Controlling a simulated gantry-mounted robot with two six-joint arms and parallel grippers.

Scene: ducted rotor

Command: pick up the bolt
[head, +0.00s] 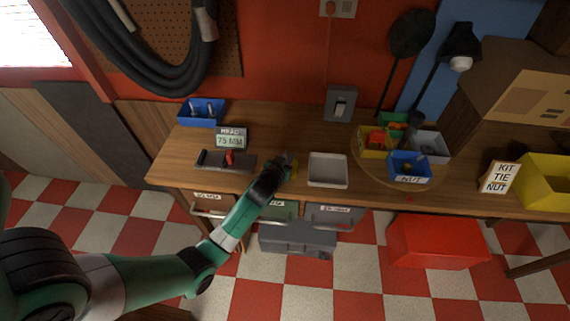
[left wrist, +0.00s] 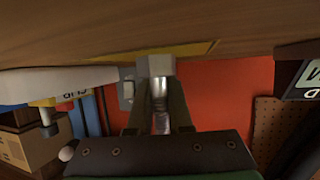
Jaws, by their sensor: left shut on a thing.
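My left gripper (head: 284,168) is low over the front part of the wooden bench, just left of the pale square tray (head: 327,170). In the left wrist view, the two dark fingers of my left gripper (left wrist: 161,108) are shut on a metal bolt (left wrist: 161,88). The bolt's grey block-like head sticks out past the fingertips and its shiny shank lies between them. In the head view my gripper largely hides the bolt. My right gripper is not in view.
A blue bin (head: 201,112) with metal pieces stands at the back left. A display (head: 231,139) reads 75 MM, with a dark gauge (head: 224,160) before it. A round turntable with several bins, one labelled NUT (head: 409,165), is right of the tray. A KIT TIE NUT sign (head: 498,177) stands farther right.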

